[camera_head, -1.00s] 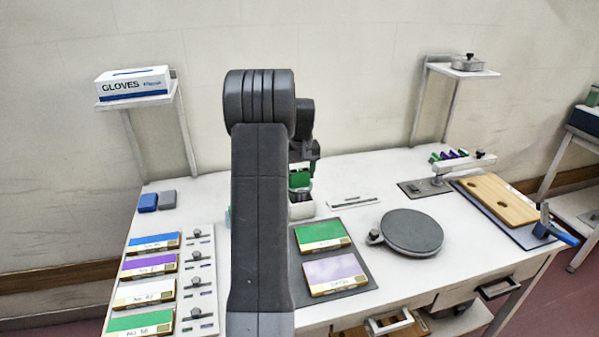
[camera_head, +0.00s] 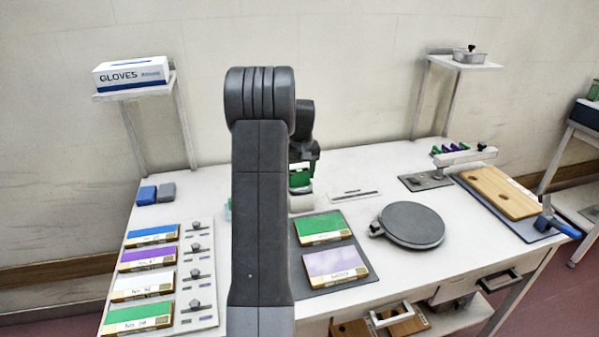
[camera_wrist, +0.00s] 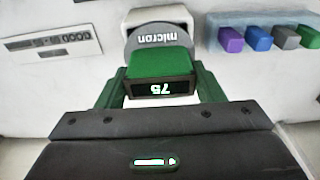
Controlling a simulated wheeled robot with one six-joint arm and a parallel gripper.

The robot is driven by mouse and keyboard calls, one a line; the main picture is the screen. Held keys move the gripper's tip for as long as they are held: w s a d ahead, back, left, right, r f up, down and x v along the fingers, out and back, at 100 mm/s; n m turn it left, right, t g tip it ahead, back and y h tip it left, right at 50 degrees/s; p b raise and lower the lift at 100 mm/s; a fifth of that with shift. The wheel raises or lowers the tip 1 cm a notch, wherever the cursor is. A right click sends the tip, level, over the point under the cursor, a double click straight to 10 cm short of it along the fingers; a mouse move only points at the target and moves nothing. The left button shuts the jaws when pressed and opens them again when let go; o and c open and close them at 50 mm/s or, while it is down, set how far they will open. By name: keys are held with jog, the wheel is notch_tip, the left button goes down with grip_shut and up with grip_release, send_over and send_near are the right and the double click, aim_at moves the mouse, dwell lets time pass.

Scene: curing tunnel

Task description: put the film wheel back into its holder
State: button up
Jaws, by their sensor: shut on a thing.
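The film wheel shows in the wrist view as a green block (camera_wrist: 160,62) marked "75" on a grey disc (camera_wrist: 155,39) marked "micron". My gripper (camera_wrist: 158,86) has its green fingers shut on either side of the green block. A white block that looks like the holder (camera_wrist: 158,15) is right behind the disc in that view. In the head view, my gripper (camera_head: 301,174) is partly hidden by my arm, over the white holder (camera_head: 302,203). I cannot tell whether the wheel touches the holder or sits in it.
A tray with purple, blue, grey and green blocks (camera_wrist: 262,20) is beside the holder. A ruler-like strip (camera_head: 354,195) lies to the right. The table's middle back is clear.

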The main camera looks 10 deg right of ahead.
jog(key=shift+f, duration=0.1)
dwell(0.3)
jog(key=o, duration=1.5)
jog(key=shift+c, duration=0.2)
jog(key=shift+r+p, duration=2.75)
jog(key=shift+r, duration=0.75)
jog(key=shift+f, duration=0.1)
notch_tip(320, 180, down, 7)
jog(key=b, duration=0.5)
jog(key=shift+b, duration=0.3)
